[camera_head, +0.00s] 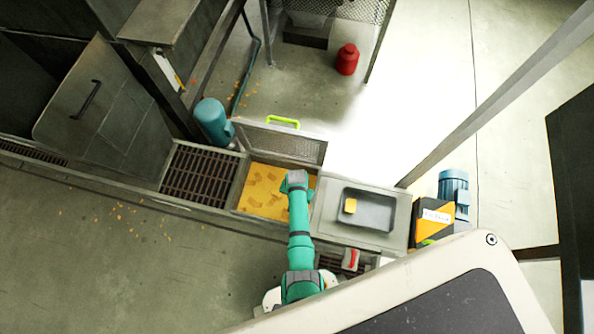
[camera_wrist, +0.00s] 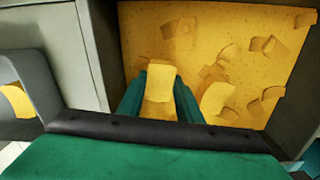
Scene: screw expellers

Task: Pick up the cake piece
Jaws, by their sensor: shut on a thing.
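A yellow cake piece (camera_wrist: 160,84) is between the two teal fingers of my gripper (camera_wrist: 160,92) in the wrist view. The gripper is shut on it. Behind it lies the yellow bed of cake (camera_wrist: 200,50) with several loose pieces on it. In the head view my green arm reaches over the cake bed (camera_head: 262,196), and the arm hides my fingertips and the held piece. Another yellow piece (camera_head: 350,206) lies in the grey tray (camera_head: 376,211) to the right; part of a yellow piece (camera_wrist: 16,101) also shows at the wrist view's left edge.
A dark floor grate (camera_head: 198,175) adjoins the cake bed on the left. A mesh panel with a lime handle (camera_head: 283,122) stands behind the bed. A teal motor (camera_head: 212,122) is at the back left, and a blue motor (camera_head: 454,190) is right of the tray.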

